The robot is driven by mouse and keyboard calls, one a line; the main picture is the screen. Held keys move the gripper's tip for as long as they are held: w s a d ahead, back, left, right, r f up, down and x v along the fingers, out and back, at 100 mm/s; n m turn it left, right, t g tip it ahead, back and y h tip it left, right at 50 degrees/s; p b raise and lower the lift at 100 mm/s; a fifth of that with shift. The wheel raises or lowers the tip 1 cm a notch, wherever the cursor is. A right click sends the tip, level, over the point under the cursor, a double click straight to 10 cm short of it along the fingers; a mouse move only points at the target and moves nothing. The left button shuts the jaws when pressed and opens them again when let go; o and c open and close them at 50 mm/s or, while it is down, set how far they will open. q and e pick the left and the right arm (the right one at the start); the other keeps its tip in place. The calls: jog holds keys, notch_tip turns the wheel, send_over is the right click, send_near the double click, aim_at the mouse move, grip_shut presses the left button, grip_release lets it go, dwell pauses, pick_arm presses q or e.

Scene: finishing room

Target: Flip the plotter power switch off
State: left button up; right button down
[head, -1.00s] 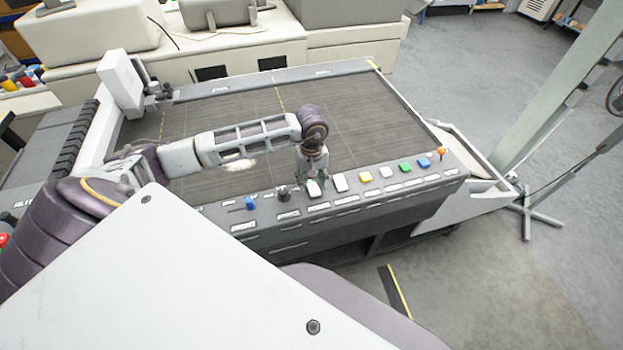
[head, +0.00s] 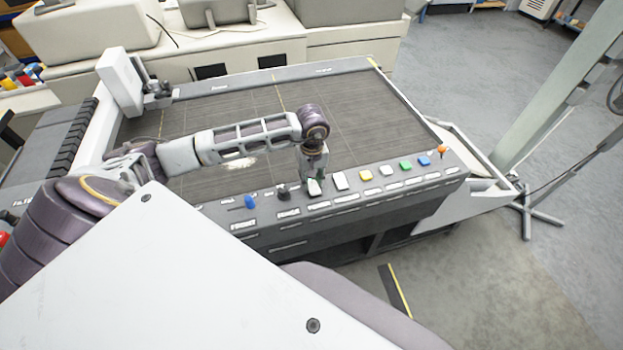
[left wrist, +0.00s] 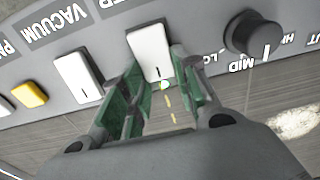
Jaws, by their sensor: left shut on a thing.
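A white rocker switch (head: 315,187) sits on the plotter's front control panel, partly hidden by my left gripper in the head view. In the left wrist view, the same switch (left wrist: 149,50) stands between the fingers, under a label cut off by the frame edge. It has a dark line mark near its lower end. My left gripper (head: 314,180) is over it, and its green-padded fingers (left wrist: 157,76) are shut on its two sides. I cannot tell which way the rocker is tilted. My right gripper is not in view.
A second white switch (left wrist: 78,77), labelled VACUUM, is close beside. A black knob (left wrist: 252,36) is on the other side. A blue control (head: 249,202), yellow (head: 366,175), green (head: 405,164) and orange (head: 442,151) controls line the panel. The dark plotter bed (head: 370,120) lies behind.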

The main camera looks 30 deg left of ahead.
aim_at(316, 193)
pick_arm(q)
jog(key=shift+s+d+r+t+y+b, duration=0.15)
jog(key=shift+t+y+b, duration=0.75)
jog(key=shift+b, duration=1.4)
jog(key=shift+d+r+y+b, duration=0.15)
jog(key=shift+y+b, duration=0.25)
jog(key=shift+b, duration=0.5)
jog(key=o, duration=1)
jog(key=shift+s, duration=0.1)
jog(key=shift+s+v, duration=0.2)
jog(key=shift+v, duration=5.8)
